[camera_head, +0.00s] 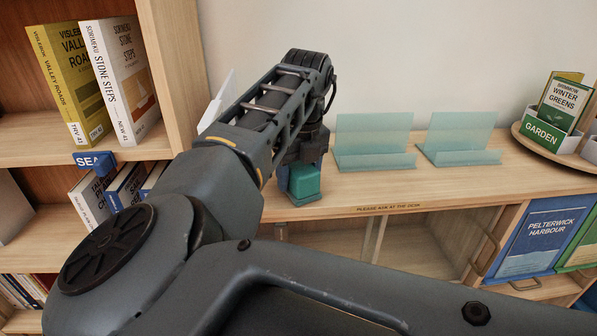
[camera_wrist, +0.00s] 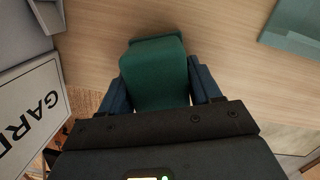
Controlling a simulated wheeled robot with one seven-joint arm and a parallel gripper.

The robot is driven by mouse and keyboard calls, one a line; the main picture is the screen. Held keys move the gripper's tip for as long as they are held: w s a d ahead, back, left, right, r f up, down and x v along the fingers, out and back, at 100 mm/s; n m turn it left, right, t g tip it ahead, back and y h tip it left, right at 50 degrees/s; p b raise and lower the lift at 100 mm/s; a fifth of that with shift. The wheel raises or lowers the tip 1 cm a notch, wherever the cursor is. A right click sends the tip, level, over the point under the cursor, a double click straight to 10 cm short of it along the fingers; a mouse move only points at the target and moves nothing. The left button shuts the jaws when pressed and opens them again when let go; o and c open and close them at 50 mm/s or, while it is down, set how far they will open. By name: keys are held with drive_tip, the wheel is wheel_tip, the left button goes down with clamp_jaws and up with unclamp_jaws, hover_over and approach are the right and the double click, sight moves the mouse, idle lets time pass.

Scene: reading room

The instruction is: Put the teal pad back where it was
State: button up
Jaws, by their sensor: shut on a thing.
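The teal pad (camera_head: 305,181) is a small block held at the end of my arm, over the front of the light wood counter (camera_head: 400,188). In the wrist view the pad (camera_wrist: 154,80) looks dark green and sits between two blue fingers. My gripper (camera_head: 303,168) is shut on it; the fingers also show in the wrist view (camera_wrist: 160,88). The pad's lower edge is close to the counter top, but I cannot tell whether it touches. My arm hides part of the counter to the left.
Two translucent teal stands (camera_head: 372,143) (camera_head: 460,138) are right of my gripper. A bookshelf (camera_head: 172,60) stands left. Counter is bare between the stands and the front edge.

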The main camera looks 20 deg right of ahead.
sight(302, 167)
drive_tip(key=shift+f, duration=0.1)
drive_tip(key=o, duration=1)
drive_tip(key=r, duration=0.4)
drive_tip(key=s+r, duration=0.1)
drive_tip(key=r, duration=0.3)
drive_tip(key=r+b, duration=0.1)
drive_tip(key=r, duration=0.3)
drive_tip(key=shift+s+r, duration=0.15)
drive_tip(key=shift+s, duration=0.05)
